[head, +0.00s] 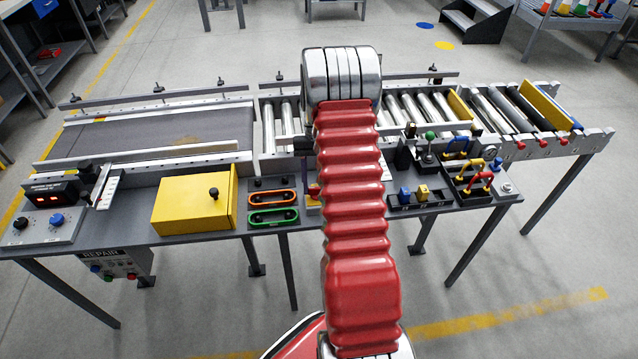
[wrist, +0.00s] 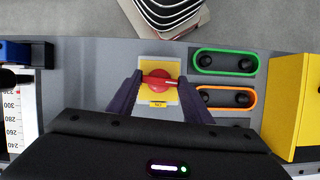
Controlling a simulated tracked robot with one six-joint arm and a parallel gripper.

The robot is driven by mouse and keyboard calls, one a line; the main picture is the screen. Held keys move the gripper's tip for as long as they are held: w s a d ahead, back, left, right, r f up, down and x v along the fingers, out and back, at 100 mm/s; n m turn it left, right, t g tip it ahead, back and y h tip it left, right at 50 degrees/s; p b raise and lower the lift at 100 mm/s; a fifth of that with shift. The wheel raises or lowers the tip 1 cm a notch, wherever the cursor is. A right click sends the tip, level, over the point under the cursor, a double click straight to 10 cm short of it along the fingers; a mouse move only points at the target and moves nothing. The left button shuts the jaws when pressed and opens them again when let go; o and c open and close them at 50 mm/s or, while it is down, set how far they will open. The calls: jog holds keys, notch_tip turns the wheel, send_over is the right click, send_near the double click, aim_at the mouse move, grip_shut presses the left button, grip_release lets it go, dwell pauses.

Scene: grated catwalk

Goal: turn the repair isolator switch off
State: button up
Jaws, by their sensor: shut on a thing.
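A red rotary switch knob (wrist: 155,84) sits on a yellow square plate on the grey bench top in the wrist view.
Green (head: 273,216) and orange (head: 272,197) framed handles and a yellow box (head: 196,203) stand left of the switch in the head view. A panel marked REPAIR (head: 115,264) hangs under the bench. A conveyor (head: 160,137) runs behind; coloured levers (head: 470,180) stand right.

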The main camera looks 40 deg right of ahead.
jog(key=shift+s+a+f+n, duration=0.1)
jog(key=shift+s+n, duration=0.15)
jog(key=shift+n, duration=0.25)
jog(key=o, duration=1.1)
jog(key=shift+w, duration=0.1)
jog(key=shift+c, duration=0.2)
jog(key=shift+w, duration=0.1)
jog(key=shift+w+d+r, duration=0.2)
jog(key=shift+r, duration=0.35)
jog(key=v, duration=1.2)
jog(key=shift+w+r, duration=0.25)
jog(key=shift+r, duration=0.05)
